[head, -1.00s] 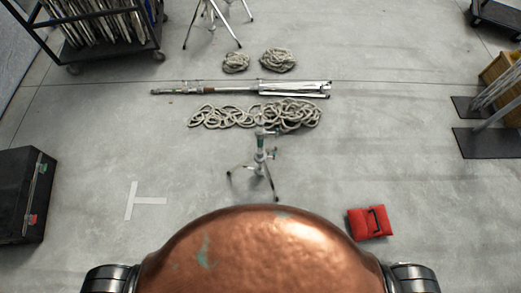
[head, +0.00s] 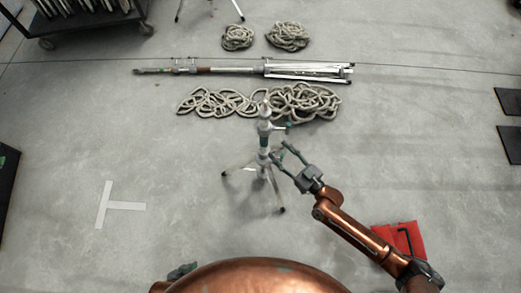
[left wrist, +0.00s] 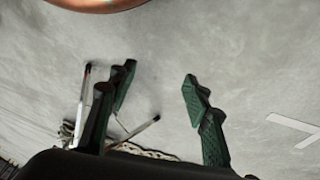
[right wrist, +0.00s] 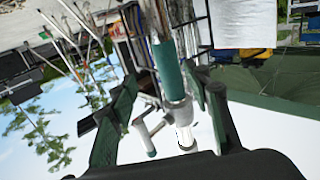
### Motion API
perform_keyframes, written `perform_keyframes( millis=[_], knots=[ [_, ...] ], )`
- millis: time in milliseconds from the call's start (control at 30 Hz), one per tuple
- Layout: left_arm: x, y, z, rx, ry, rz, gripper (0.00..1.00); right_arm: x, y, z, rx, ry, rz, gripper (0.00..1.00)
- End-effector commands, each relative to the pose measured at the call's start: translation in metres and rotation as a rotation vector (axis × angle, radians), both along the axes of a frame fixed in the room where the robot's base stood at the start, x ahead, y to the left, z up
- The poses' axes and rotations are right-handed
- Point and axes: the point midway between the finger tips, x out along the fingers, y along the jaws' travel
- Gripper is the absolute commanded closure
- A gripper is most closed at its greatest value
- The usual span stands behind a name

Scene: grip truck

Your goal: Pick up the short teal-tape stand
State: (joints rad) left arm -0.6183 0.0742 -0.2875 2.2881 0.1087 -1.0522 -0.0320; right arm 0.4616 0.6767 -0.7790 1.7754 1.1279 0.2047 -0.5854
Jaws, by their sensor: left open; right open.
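The short stand (head: 263,160) stands upright on its spread legs in the middle of the head view, with a teal tape band on its column. My right gripper (head: 285,150) is open just to the right of the column. In the right wrist view the teal band (right wrist: 168,72) lies between the open fingers of the right gripper (right wrist: 165,95), with no visible grip on it. My left gripper (left wrist: 155,85) is open and empty in the left wrist view; stand legs (left wrist: 138,130) show beyond its fingers. In the head view only a bit of the left gripper (head: 182,271) shows.
A heap of rope (head: 300,101) lies just behind the stand, and a long folded metal stand (head: 235,70) lies behind that. Two rope coils (head: 287,36) lie farther back. A red bag (head: 403,243) lies under my right arm.

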Motion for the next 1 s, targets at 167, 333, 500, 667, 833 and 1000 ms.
perform_keyframes(
  millis=[167,333,500,667,833,1000],
  knots=[
    [0.004,-0.003,0.006,-0.01,-0.01,0.001,0.55,0.004,0.016,0.006,0.023,-0.012,0.021,0.55],
    [0.008,-0.005,0.003,-0.018,-0.028,0.003,0.55,0.017,0.029,0.008,0.025,-0.012,0.02,0.55],
    [0.014,-0.01,-0.004,-0.031,-0.057,0.008,0.55,0.031,0.044,0.005,0.026,-0.011,0.02,0.55],
    [0.018,-0.013,-0.007,-0.038,-0.076,0.011,0.55,0.047,0.06,0.005,0.024,-0.011,0.019,0.55],
    [0.018,-0.013,-0.007,-0.041,-0.08,0.012,0.55,0.053,0.066,0.005,0.021,-0.011,0.019,0.55],
    [0.019,-0.013,-0.007,-0.041,-0.08,0.012,0.55,0.053,0.066,0.005,0.021,-0.011,0.019,0.55]
  ],
)
